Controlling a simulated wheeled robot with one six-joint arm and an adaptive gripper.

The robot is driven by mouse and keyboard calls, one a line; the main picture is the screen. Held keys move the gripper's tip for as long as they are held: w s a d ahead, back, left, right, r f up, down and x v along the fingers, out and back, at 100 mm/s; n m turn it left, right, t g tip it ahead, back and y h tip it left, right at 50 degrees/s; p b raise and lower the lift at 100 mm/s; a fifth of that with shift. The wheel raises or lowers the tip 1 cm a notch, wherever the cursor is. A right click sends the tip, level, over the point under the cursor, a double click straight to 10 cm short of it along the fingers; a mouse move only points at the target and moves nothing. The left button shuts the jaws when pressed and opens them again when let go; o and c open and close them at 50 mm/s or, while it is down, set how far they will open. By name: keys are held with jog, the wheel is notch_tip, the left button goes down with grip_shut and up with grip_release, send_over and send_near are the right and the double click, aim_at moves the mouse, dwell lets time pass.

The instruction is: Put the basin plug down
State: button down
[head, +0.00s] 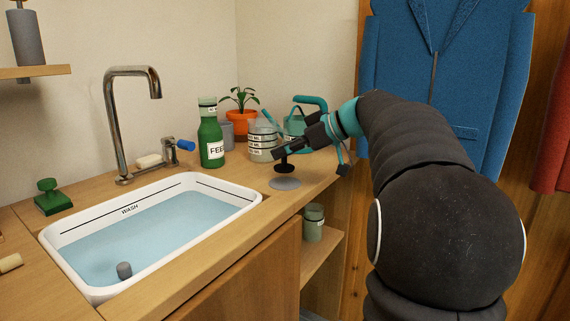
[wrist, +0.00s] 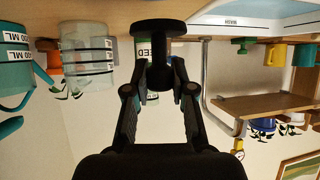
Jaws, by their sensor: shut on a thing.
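The black basin plug (head: 285,168) is a flat round piece with a narrower stem. It hangs from my gripper (head: 282,153) over the right part of the wooden counter, above a flat grey round patch (head: 285,183). In the wrist view, which is upside down, the plug (wrist: 158,28) sits between the fingertips of my gripper (wrist: 158,62), which are shut on its stem. Whether the plug touches the patch, I cannot tell. The white basin (head: 256,190) holds blue water, left of my gripper.
The tap (head: 113,125) rises behind the basin. A jar (head: 313,223) stands on the shelf below. The counter's right edge is near.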

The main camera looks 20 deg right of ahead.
aim_at(285, 165)
jog(key=shift+f, duration=1.55)
jog(key=shift+f+b, duration=0.25)
jog(key=shift+b, duration=0.2)
jog(key=c, duration=1)
grip_release()
jog(key=shift+r, duration=0.1)
jog(key=shift+r+p, duration=0.2)
jog(key=shift+p, duration=0.15)
jog(key=v, duration=1.2)
jog(key=shift+d, duration=0.1)
